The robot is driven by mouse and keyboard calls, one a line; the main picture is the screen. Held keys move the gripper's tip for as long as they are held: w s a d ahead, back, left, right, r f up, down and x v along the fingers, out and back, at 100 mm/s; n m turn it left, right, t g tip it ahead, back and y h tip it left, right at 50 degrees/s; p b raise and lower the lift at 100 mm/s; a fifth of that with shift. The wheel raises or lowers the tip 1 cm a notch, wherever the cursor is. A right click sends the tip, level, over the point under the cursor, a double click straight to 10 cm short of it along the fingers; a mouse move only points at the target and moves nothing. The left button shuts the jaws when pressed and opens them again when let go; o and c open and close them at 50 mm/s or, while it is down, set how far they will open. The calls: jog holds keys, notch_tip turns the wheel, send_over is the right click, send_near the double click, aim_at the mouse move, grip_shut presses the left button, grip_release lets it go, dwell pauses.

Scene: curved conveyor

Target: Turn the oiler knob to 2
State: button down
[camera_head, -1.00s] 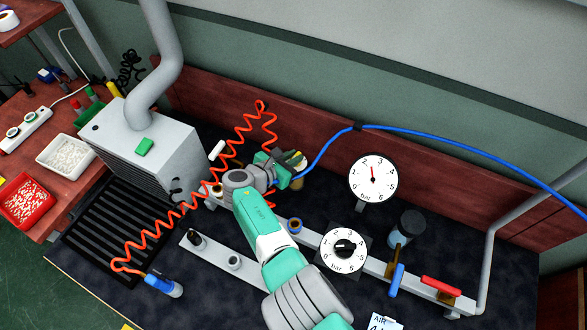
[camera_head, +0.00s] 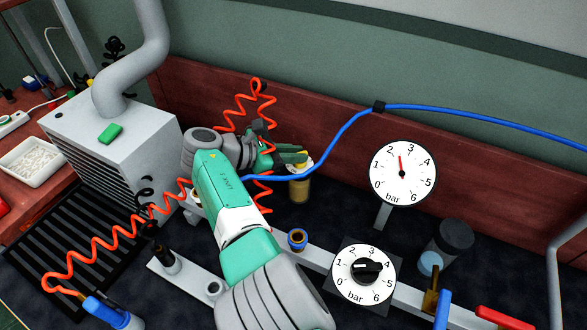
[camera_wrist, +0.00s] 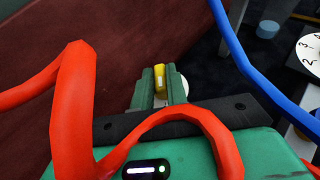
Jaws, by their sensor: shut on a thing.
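The oiler (camera_head: 299,190) is an amber cylinder standing near the back wall, with a pale disc at its top. Its small yellow knob (camera_head: 301,154) sits on top. My gripper (camera_head: 304,157) reaches it from the left and is shut on the knob. In the wrist view the yellow knob (camera_wrist: 159,78) stands between the two green fingers (camera_wrist: 160,85), with a white edge of the dial (camera_wrist: 183,88) beside them. The dial's numbers are hidden, so I cannot read the knob's setting.
A coiled red hose (camera_head: 243,110) loops behind and beside my arm, and crosses close in the wrist view. A blue hose (camera_head: 345,135) runs right along the wall. A bar gauge (camera_head: 403,173) and a black regulator knob (camera_head: 367,267) stand to the right.

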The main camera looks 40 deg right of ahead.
jog(key=shift+b, duration=0.45)
jog(key=c, duration=1.4)
grip_release()
jog(key=b+v, duration=0.3)
jog(key=v, duration=0.4)
jog(key=shift+w+a+r+b, duration=0.15)
jog(key=shift+a+r+b, duration=0.05)
jog(key=shift+a+b, duration=0.1)
